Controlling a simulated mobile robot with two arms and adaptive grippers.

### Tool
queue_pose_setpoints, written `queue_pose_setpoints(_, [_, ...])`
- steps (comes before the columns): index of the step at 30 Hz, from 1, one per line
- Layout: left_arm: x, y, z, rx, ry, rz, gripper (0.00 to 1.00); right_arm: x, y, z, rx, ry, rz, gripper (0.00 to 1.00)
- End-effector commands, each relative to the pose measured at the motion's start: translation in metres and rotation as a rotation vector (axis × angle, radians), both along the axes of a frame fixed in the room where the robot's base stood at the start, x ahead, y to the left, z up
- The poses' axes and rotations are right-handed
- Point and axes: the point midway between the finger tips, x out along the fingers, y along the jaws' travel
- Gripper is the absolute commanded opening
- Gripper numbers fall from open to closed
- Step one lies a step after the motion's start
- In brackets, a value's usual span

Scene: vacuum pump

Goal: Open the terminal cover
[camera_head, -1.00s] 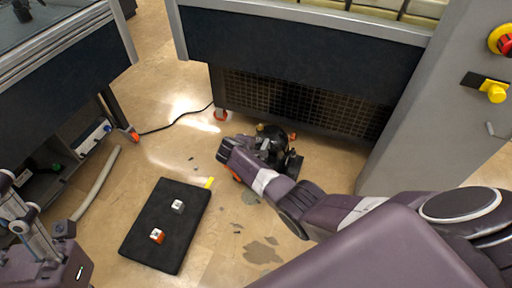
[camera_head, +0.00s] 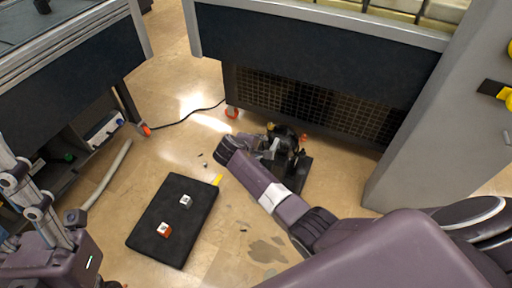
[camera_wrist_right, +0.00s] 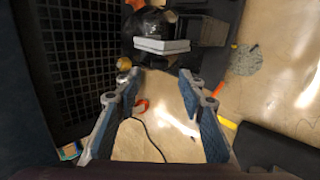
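The vacuum pump (camera_head: 285,135) is a dark machine on the floor in front of the grille. In the right wrist view its body (camera_wrist_right: 153,22) is at the top, with a pale flat-edged box (camera_wrist_right: 161,46) on its near side. I cannot tell for sure that this box is the terminal cover. My right gripper (camera_head: 268,149) is beside the pump and hides part of it. In the wrist view the right gripper (camera_wrist_right: 161,76) has its fingers apart with nothing between them, below the pale box. I cannot make out my left gripper.
A black mat (camera_head: 172,222) with two small blocks lies on the floor to the left. The grille (camera_head: 320,108) of a bench stands close behind the pump. A grey cabinet (camera_head: 420,145) stands at right. A grey hose (camera_head: 107,178) lies at left. Floor is open between mat and bench.

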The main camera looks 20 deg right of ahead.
Motion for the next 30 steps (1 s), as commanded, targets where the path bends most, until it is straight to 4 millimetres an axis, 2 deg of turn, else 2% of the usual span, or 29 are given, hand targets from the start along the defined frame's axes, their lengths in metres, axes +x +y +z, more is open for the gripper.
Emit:
queue_pose_setpoints(4, [0.0,0.0,0.0,0.0,0.0,0.0,0.4,-0.01,0.015,0.017,0.003,-0.001,0.001,0.37])
queue_pose_setpoints(9, [0.0,0.0,0.0,0.0,0.0,0.0,0.4,-0.017,0.023,0.029,0.001,-0.001,0.0,0.37])
queue_pose_setpoints(30, [0.0,0.0,0.0,0.0,0.0,0.0,0.4,-0.017,0.029,0.032,0.013,-0.018,0.012,0.37])
